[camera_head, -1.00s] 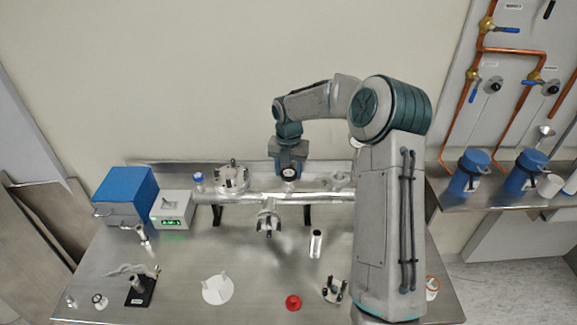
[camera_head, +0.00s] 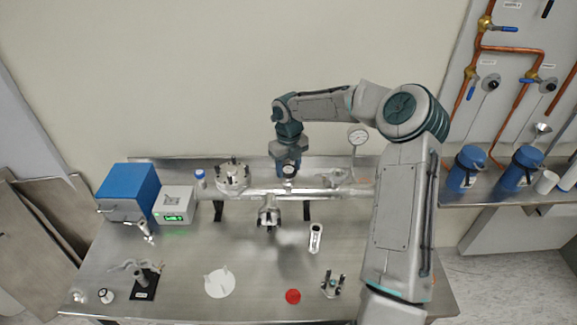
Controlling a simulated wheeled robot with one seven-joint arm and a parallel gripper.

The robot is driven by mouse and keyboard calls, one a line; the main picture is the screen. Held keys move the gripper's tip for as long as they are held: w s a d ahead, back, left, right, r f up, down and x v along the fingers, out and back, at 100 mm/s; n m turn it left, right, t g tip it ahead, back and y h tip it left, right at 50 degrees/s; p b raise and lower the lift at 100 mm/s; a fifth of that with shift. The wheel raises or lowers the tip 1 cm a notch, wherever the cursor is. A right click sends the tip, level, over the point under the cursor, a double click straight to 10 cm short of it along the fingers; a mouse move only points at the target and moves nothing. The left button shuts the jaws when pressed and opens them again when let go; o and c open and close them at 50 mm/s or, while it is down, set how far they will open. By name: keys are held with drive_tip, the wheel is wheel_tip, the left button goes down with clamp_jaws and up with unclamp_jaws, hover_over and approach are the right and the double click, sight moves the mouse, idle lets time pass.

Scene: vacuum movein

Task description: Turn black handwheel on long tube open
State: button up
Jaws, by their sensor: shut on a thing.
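The long metal tube (camera_head: 330,192) lies across the back of the steel table on dark supports. A small round black handwheel (camera_head: 289,171) with a pale centre shows on top of the tube, near its middle. My gripper (camera_head: 288,164) points down from above and is shut on the handwheel. The fingers are small and partly hidden by the gripper body, so the exact hold and the wheel's turn cannot be read.
A flanged lid (camera_head: 232,177) stands left of the gripper; a round gauge (camera_head: 358,136) stands to the right. A blue box (camera_head: 127,192) and a grey box with a green display (camera_head: 174,205) are at left. A red cap (camera_head: 293,296) lies in front.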

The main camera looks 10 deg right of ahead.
drive_tip(key=shift+n, duration=1.7)
drive_tip(key=o, duration=1)
drive_tip(key=shift+c, duration=0.2)
